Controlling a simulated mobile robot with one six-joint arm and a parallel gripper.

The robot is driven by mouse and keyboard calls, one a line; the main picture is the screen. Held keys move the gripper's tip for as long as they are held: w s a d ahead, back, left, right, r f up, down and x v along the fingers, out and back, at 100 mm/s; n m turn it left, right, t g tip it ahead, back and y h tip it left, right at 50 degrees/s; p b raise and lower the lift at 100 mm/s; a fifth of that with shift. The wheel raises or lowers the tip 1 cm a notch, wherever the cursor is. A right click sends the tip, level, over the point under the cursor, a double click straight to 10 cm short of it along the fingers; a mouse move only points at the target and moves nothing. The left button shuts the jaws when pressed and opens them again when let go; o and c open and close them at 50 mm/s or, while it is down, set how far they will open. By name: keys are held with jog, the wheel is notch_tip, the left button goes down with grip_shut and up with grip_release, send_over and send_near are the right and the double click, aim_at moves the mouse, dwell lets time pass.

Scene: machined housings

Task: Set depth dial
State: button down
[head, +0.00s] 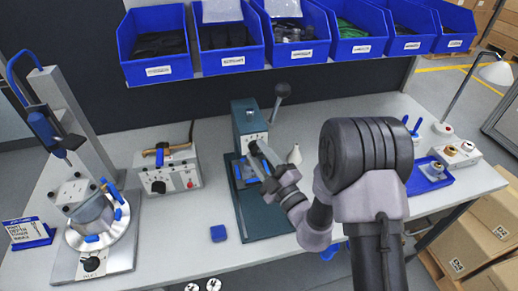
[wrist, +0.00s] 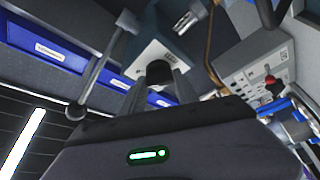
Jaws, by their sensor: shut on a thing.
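The teal and grey press (head: 247,116) stands at the middle of the bench in the head view, with a light face plate near its top. In the wrist view the plate (wrist: 152,52) is tilted, and the black depth dial (wrist: 159,71) sticks out from it. My gripper (head: 258,150) is at the front of the press in the head view. In the wrist view its two fingers are shut on the dial, one on each side. The dial's marks cannot be read, and my gripper hides the dial in the head view.
The press lever with a dark ball (head: 282,90) rises beside the press; its rod (wrist: 101,68) also shows in the wrist view. A control box (head: 167,171) stands to the left. Blue bins (head: 155,70) line the shelf above.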

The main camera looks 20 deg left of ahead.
jog(key=n+p, duration=0.2)
jog(key=r+n+g+p, duration=0.1)
jog(key=n+p, duration=0.1)
jog(key=shift+g+p, duration=0.3)
jog(key=shift+p, duration=0.1)
jog(key=n+p, duration=0.2)
jog(key=n+g+h+p, duration=0.1)
jog(key=n+p, duration=0.1)
jog(key=p, duration=0.1)
jog(key=shift+w+n+h, duration=0.1)
jog(key=shift+n+h, duration=0.2)
jog(key=n+h+p, duration=0.1)
jog(key=n+p, duration=0.2)
jog(key=shift+g+h, duration=0.3)
jog(key=shift+g, duration=0.1)
jog(key=shift+f+n+h+p, duration=0.1)
jog(key=shift+n+h+p, duration=0.7)
jog(key=shift+n, duration=0.6)
jog(key=c, duration=0.9)
grip_release()
